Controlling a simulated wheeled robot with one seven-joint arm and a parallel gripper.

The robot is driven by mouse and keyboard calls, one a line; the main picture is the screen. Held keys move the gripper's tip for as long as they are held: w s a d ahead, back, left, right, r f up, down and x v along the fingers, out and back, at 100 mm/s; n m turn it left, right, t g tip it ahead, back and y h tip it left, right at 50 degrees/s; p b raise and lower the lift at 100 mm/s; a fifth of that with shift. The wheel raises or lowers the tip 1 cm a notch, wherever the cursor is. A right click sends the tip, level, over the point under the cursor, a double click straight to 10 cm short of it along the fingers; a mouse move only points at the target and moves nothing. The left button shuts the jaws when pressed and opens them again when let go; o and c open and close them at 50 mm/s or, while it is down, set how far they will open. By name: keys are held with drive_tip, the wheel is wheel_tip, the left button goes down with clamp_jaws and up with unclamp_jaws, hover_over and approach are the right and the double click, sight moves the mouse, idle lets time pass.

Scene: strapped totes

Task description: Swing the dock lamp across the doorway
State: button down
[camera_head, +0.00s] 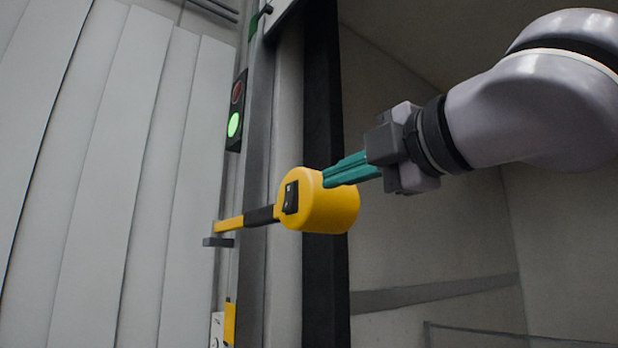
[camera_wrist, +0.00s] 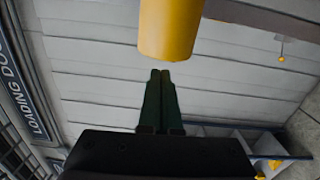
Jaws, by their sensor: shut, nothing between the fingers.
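The dock lamp has a yellow cylindrical head (camera_head: 325,208) with a black switch box on its side. Its arm (camera_head: 245,219), yellow with a black sleeve, runs left to a grey bracket on the wall beside the doorway. My gripper (camera_head: 326,177) has teal fingers, shut together and empty. In the head view the fingertips overlap the right upper part of the lamp head; whether they touch it I cannot tell. In the wrist view the lamp head (camera_wrist: 170,30) stands just beyond the closed fingertips (camera_wrist: 160,73), with a small gap showing between them.
A signal light (camera_head: 235,112) glows green on the wall left of the doorway. A dark door post (camera_head: 324,275) stands behind the lamp. The doorway interior to the right looks open. The wrist view shows a grey compartmented bin (camera_wrist: 235,142) and a "LOADING DO…" sign (camera_wrist: 22,75).

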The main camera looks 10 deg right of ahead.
drive_tip(key=shift+s+d, duration=0.3)
drive_tip(key=shift+d, duration=0.5)
drive_tip(key=shift+s+d, duration=0.3)
drive_tip(key=shift+d, duration=0.45)
drive_tip(key=shift+f, duration=0.1)
drive_tip(key=w+d+f+m+g+h, duration=0.2)
drive_tip(key=w+f+m, duration=0.4)
drive_tip(key=m, duration=0.3)
drive_tip(key=w+d+f+m+g+h, duration=0.2)
drive_tip(key=w+d+f+m+g, duration=0.2)
drive_tip(key=f+m, duration=0.5)
drive_tip(key=w+d+f+m+g+h, duration=0.2)
drive_tip(key=w+d+f+m, duration=0.4)
drive_tip(key=m, duration=0.4)
wheel_tip(320, 180, down, 2)
drive_tip(key=shift+w+d+g, duration=0.25)
drive_tip(key=shift+w+g, duration=0.25)
drive_tip(key=shift+w, duration=0.4)
drive_tip(key=shift+r+h, duration=0.1)
drive_tip(key=shift+h, duration=0.2)
